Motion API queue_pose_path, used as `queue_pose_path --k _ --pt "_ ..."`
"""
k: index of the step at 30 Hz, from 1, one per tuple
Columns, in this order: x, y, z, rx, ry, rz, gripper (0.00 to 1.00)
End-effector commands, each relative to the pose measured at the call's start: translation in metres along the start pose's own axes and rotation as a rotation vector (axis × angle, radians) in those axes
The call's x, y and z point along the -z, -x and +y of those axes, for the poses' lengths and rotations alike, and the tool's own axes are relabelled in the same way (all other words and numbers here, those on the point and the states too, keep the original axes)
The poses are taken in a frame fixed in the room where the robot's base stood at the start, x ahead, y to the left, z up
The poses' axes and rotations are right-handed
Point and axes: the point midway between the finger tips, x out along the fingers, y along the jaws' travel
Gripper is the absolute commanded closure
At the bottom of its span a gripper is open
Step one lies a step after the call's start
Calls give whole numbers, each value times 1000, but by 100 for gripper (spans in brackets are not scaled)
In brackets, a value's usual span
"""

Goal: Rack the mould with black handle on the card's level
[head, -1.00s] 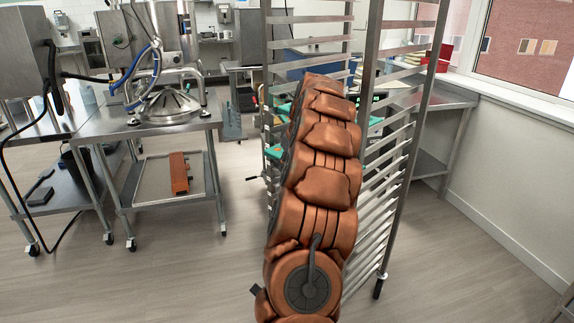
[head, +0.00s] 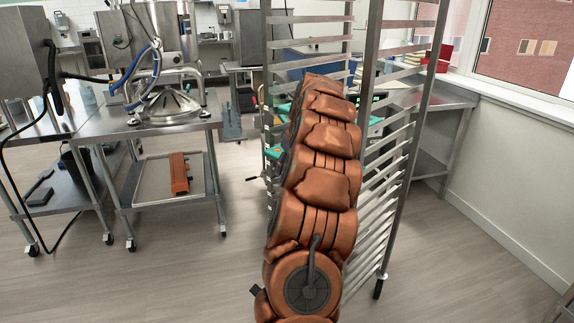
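A tall metal rack (head: 402,130) with many slanting rail levels stands in the middle right. My orange arm reaches up in front of it and covers much of its left and middle. My gripper is hidden behind the arm. Teal pieces, possibly moulds, show left of the arm (head: 273,153) and right of it (head: 375,121); I cannot tell whether they lie in the rack or behind it. A small dark handle-like part (head: 252,178) sticks out at the rack's left side. I cannot make out the card or tell which mould has the black handle.
A steel cart (head: 88,122) with a depositor cone (head: 168,101) stands at the left; its lower shelf holds a tray (head: 150,184) with an orange-brown block (head: 179,173). A side table (head: 450,97) stands behind the rack at the right. The floor (head: 190,270) between cart and arm is clear.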

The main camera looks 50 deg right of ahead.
Motion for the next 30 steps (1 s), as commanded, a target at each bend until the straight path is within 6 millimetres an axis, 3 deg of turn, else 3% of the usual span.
queue_pose_path --k 5,18,24,30 --pt "0 13 0 -1 1 1 48" --pt "2 95 1 -5 1 5 48" --pt "1 114 1 -3 0 2 48" --pt "0 120 1 -2 0 2 48"
